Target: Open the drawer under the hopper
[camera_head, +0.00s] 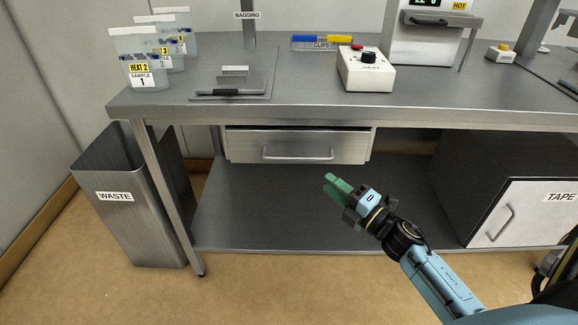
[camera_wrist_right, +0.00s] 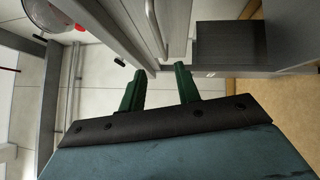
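A grey metal drawer (camera_head: 240,147) sits under the bench top and looks shut. Its front carries a horizontal bar handle (camera_head: 298,157). My right gripper (camera_head: 337,187) is in front of the drawer, below and to the right of the handle in the head view, with its green fingers pointing toward the bench. In the right wrist view the gripper (camera_wrist_right: 158,83) has its two fingers apart with nothing between them. The handle (camera_wrist_right: 155,28) shows beyond the fingertips, not touching them. No hopper can be clearly made out. My left gripper is not in view.
The steel bench (camera_head: 200,112) spans the view, with a lower shelf (camera_head: 270,210) beneath. A waste bin (camera_head: 115,215) stands left. A white-fronted TAPE cabinet (camera_head: 520,213) is on the right. Sample bags (camera_head: 135,62), a plate and a control box (camera_head: 365,75) stand on top.

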